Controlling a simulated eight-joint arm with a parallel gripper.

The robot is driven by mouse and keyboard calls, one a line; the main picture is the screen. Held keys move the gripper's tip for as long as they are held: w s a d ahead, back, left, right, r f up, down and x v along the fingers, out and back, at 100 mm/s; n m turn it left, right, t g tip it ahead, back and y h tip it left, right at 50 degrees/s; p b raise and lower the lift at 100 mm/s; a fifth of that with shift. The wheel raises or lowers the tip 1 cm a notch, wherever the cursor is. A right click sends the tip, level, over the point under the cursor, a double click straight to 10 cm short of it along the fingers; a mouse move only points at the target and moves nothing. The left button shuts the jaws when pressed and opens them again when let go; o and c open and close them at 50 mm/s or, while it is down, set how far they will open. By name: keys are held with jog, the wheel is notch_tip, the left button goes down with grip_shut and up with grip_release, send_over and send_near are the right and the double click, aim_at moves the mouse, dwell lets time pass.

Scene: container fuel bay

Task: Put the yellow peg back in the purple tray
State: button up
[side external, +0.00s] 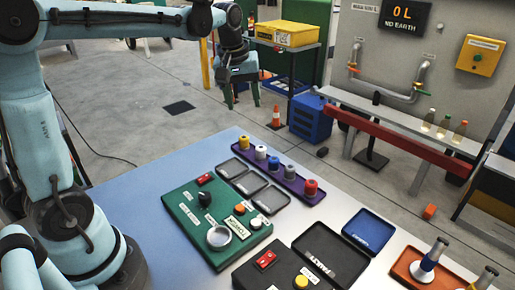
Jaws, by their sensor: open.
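The purple tray (296,186) is a long narrow tray lying along the far edge of the table. Several pegs stand upright in it. A grey-topped peg (288,171) and a red one (311,188) stand further right. My gripper (241,97) is high up beyond the table's far edge, pointing down, open and empty. It is well apart from the tray and the pegs.
Small dark trays (248,184) lie beside the purple tray. A green control panel (188,213) with knobs is nearer. The table's left part is clear.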

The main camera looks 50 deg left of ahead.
jog(key=s+d+f+m+t, duration=0.2)
jog(key=s+d+m, duration=0.2)
jog(key=s, duration=0.2)
jog(key=s+d+f+m+t, duration=0.2)
jog(key=s+d+f+m, duration=0.1)
jog(key=s, duration=0.4)
jog(key=d+m, duration=0.1)
jog(key=m, duration=0.1)
jog(key=shift+d+m+t+h, duration=0.3)
jog(key=shift+d, duration=0.1)
